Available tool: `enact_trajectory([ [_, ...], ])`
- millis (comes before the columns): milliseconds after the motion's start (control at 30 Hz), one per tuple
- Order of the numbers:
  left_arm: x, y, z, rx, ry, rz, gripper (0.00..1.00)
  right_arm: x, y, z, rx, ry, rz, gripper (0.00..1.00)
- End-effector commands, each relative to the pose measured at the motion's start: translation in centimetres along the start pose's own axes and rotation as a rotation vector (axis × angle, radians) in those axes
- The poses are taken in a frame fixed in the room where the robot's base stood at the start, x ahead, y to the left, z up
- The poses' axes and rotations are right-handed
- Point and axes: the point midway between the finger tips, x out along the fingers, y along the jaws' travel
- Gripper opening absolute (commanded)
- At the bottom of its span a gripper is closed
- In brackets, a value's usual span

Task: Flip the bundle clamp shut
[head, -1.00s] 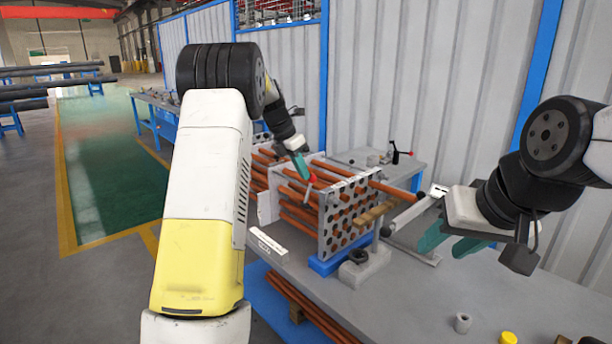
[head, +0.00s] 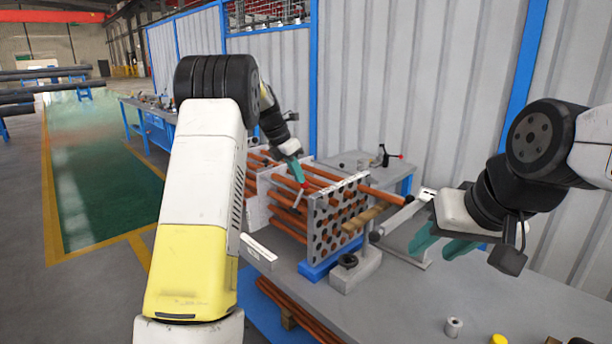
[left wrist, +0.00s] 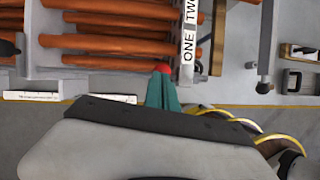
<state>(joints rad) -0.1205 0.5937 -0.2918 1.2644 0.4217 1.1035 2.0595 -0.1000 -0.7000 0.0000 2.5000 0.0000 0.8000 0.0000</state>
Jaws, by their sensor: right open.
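The bundle clamp shows as a red-knobbed lever (head: 304,185) at the near side of the tube bundle, with a pale rod slanting down from the knob. Its red knob also shows in the left wrist view (left wrist: 162,67). My left gripper (head: 300,178) reaches over the bundle, its teal fingers together and their tips at the knob. In the left wrist view the fingers (left wrist: 163,84) partly cover the knob; I cannot tell whether they touch it. The clamp's base is hidden. My right gripper (head: 430,250) is open and empty, right of the bundle above the bench.
Orange tubes (head: 281,198) run through a perforated plate (head: 318,238) on a blue base. A grey block (head: 352,270) stands before it. A grey ring (head: 453,327) and yellow cap (head: 499,339) lie at front right.

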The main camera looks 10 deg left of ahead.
Motion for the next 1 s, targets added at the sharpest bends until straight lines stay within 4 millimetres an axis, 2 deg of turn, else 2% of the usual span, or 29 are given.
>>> enact_trajectory([
  [133, 0.0, 0.0, -0.1, 0.000, 0.000, -0.001, 0.00, 0.0, 0.0, 0.0, 0.000, 0.000, 0.000, 0.44],
  [233, -0.8, 0.1, -0.6, -0.001, -0.001, -0.001, 0.00, 0.0, 0.0, 0.0, 0.000, 0.000, 0.000, 0.44],
  [433, -4.4, 0.7, -3.0, 0.002, -0.002, 0.002, 0.00, 0.0, 0.0, 0.0, 0.000, 0.000, 0.000, 0.44],
  [733, -10.7, 0.8, -1.1, 0.005, -0.002, 0.002, 0.00, 0.0, 0.0, 0.0, 0.000, 0.000, 0.000, 0.44],
  [900, -12.8, 0.9, -0.7, 0.003, -0.001, 0.000, 0.00, 0.0, 0.0, 0.0, 0.000, 0.000, 0.000, 0.44],
  [1000, -13.3, 0.9, -0.6, 0.002, 0.000, -0.001, 0.00, 0.0, 0.0, 0.0, 0.000, 0.000, 0.000, 0.44],
])
